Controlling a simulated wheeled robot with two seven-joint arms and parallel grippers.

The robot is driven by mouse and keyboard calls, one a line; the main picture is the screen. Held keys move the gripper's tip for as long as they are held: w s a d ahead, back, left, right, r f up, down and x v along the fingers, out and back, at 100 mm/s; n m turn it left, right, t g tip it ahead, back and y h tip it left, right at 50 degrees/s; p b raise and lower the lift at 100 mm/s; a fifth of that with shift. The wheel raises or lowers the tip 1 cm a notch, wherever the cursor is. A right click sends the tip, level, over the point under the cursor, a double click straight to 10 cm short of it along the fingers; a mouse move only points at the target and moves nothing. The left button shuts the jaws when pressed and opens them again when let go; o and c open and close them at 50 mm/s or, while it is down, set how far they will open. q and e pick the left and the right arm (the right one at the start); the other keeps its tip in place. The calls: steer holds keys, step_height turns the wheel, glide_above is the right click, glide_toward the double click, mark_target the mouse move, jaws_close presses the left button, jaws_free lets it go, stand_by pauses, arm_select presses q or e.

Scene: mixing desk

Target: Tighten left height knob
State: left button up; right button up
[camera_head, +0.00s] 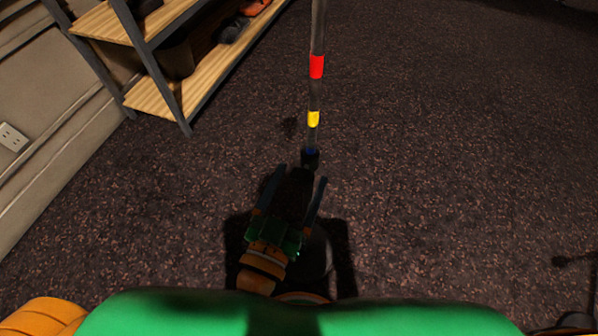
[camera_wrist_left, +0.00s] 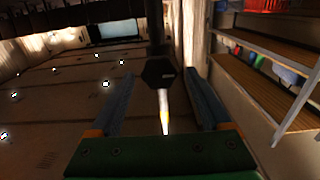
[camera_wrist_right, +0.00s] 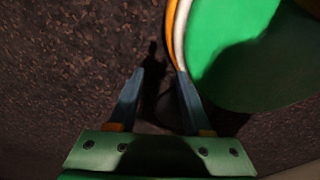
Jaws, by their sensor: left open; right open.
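A thin dark pole (camera_head: 316,95) with a red band and a yellow band stands in front of me in the head view. A small dark knob (camera_head: 310,158) shows at its near end, and in the left wrist view it is a black, many-sided knob (camera_wrist_left: 158,73). My left gripper (camera_head: 302,172) is open, its fingers pointing at the knob. In the left wrist view the knob appears between the two fingertips, with gaps on both sides; whether it lies within their reach I cannot tell. My right gripper (camera_wrist_right: 160,72) is open and empty, seen only in its wrist view.
A shelf unit with wooden boards (camera_head: 165,100) stands at the upper left, against a pale wall with a socket (camera_head: 12,137). My green body fills the bottom of the head view.

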arm_select(q)
steer(key=shift+w, duration=0.1)
jaws_close()
arm_select(e)
steer(key=shift+a, duration=0.25)
